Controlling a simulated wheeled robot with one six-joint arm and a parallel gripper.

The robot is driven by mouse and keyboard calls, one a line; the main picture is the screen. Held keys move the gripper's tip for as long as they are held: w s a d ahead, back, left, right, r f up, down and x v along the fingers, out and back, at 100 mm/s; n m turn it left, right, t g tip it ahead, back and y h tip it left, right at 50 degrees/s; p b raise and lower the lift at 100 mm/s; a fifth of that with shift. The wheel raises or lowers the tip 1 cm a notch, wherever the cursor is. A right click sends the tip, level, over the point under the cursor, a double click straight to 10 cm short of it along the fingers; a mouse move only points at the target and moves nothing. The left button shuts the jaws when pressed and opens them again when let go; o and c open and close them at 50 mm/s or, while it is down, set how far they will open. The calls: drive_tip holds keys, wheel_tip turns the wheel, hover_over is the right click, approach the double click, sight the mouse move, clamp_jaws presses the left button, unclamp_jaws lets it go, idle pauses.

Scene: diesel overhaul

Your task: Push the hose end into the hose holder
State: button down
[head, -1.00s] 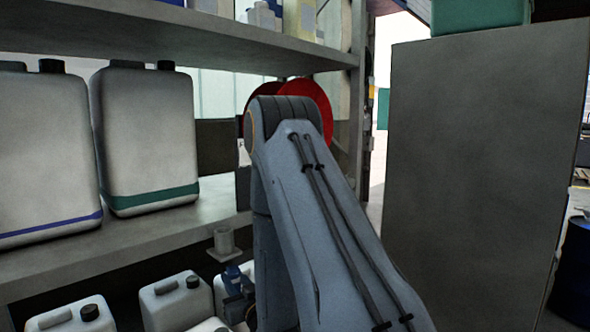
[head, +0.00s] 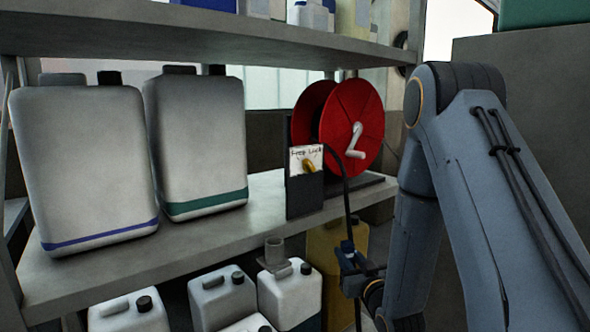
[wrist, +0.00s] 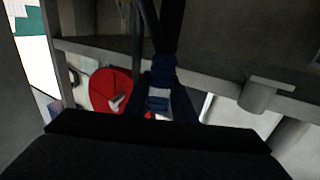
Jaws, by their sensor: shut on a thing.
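The hose holder (head: 274,252) is a small grey open cup on a bracket at the front edge of the shelf. It also shows at the right in the wrist view (wrist: 257,96). My gripper (head: 350,262) is shut on the hose end (wrist: 159,98), to the right of the holder and apart from it. The black hose (head: 346,190) runs from the reel down to my gripper. The jaws hide part of the hose end. The holder looks empty from the side; its inside is hidden.
A red hose reel (head: 355,120) with a crank stands on the shelf (head: 120,262), beside a box with a lock label (head: 305,160). Two large canisters (head: 85,165) (head: 198,140) stand left. Smaller canisters (head: 290,295) crowd below. A grey cabinet (head: 520,80) stands right.

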drive_tip(key=s+a+r+n+g+y+p, duration=0.1)
drive_tip(key=s+a+r+n+y+p, duration=0.15)
drive_tip(key=a+r+p, duration=0.7)
drive_tip(key=s+a+r+n+g+y+p, duration=0.2)
drive_tip(key=s+a+r+y+p, duration=0.3)
drive_tip(key=r, duration=0.7)
drive_tip(key=w+a+f+b, duration=0.2)
drive_tip(key=w+a, duration=0.3)
drive_tip(key=w, duration=0.3)
drive_tip(key=shift+a+f+h, duration=0.2)
drive_tip(key=shift+f+h, duration=0.25)
drive_tip(key=shift+f, duration=0.35)
drive_tip(key=shift+w, duration=0.2)
wheel_tip(320, 180, down, 8)
drive_tip(key=b, duration=0.6)
idle(1.2)
drive_tip(key=c, duration=1.4)
unclamp_jaws()
drive_tip(key=shift+f, duration=0.15)
